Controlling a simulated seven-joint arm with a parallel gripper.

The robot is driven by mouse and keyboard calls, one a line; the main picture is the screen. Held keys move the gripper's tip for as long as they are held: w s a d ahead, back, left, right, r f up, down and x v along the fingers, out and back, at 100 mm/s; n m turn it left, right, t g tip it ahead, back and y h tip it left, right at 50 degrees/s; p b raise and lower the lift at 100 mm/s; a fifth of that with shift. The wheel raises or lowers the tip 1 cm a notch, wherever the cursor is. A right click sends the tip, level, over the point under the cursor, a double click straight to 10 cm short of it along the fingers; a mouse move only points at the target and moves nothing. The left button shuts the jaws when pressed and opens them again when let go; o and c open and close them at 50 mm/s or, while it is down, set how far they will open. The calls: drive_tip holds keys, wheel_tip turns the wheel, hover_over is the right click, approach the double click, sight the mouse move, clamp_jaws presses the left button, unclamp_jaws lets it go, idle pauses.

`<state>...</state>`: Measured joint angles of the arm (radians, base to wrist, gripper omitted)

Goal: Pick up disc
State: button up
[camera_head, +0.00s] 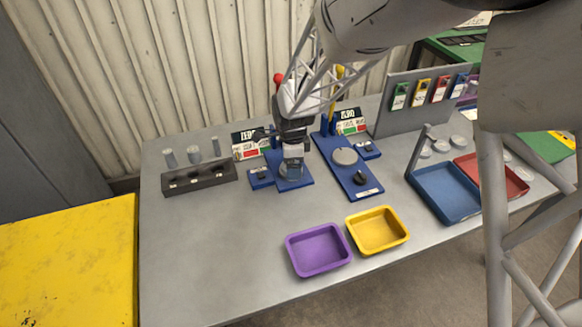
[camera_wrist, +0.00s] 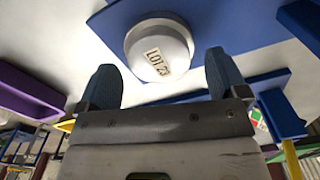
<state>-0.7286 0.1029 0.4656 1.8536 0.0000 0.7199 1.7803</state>
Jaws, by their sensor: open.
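A pale grey round disc (camera_wrist: 158,45) labelled "LOT 23" sits on a blue plate (camera_wrist: 245,25) in the wrist view. My gripper (camera_wrist: 160,68) is open and empty. Its two dark blue-grey fingers are apart, their tips close to the disc's near edge, one to each side. In the head view my gripper (camera_head: 292,172) hangs over the left blue stand (camera_head: 304,182) and mostly hides the disc there. Another grey disc (camera_head: 345,156) lies on the blue stand (camera_head: 362,186) to the right, clear of my gripper.
A purple tray (camera_head: 318,250) and a yellow tray (camera_head: 377,230) stand at the front. A dark rack (camera_head: 199,178) with grey cylinders is at left. Blue (camera_head: 445,192) and red (camera_head: 492,176) trays are at right. The table's front left is clear.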

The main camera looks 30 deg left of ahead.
drive_tip(key=shift+f, duration=0.35)
idle(0.3)
drive_tip(key=c, duration=1.2)
drive_tip(key=shift+c, duration=0.2)
drive_tip(key=shift+r, duration=0.1)
drive_tip(key=shift+r, duration=0.65)
wheel_tip(320, 180, up, 2)
drive_tip(key=shift+r, duration=0.1)
drive_tip(key=s+d+r, duration=0.1)
drive_tip(key=s+d, duration=0.9)
drive_tip(key=s, duration=0.2)
drive_tip(key=shift+d+r, duration=0.15)
drive_tip(key=shift+d, duration=0.05)
